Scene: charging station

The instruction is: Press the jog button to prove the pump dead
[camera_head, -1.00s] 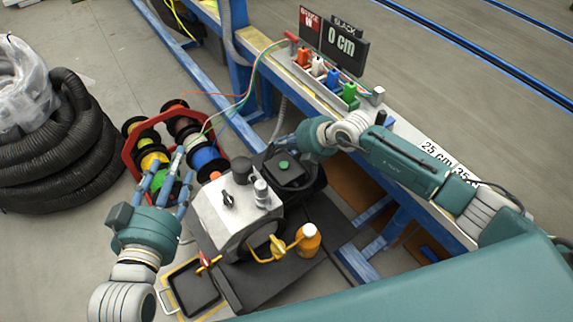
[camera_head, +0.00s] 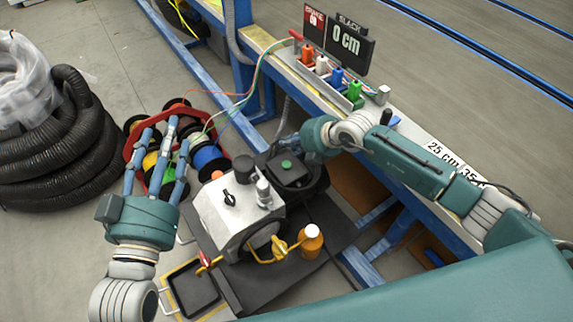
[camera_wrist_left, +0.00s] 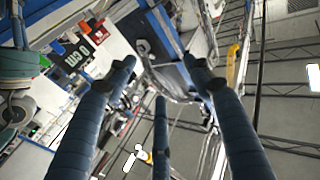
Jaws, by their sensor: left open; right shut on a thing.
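The grey pump unit (camera_head: 238,215) has a black selector knob (camera_head: 229,198) on top. Behind it is a black box (camera_head: 297,174) with a green button (camera_head: 286,165), which looks like the jog button. My right gripper (camera_head: 282,147) is at the far edge of the black box, close to the green button; its fingers are partly hidden. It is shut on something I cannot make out. My left gripper (camera_head: 160,133) is open and empty, left of the pump, its fingers pointing away over the cable reels. In the left wrist view its spread fingers (camera_wrist_left: 162,88) enclose nothing.
Cable reels in a red frame (camera_head: 129,152) stand behind my left gripper. A yellow-handled valve (camera_head: 279,247) and orange bottle (camera_head: 311,242) are at the pump's front. A black tray (camera_head: 193,287) lies in front. The blue bench (camera_head: 405,205) carries coloured connectors and a "0 cm" display (camera_head: 346,41).

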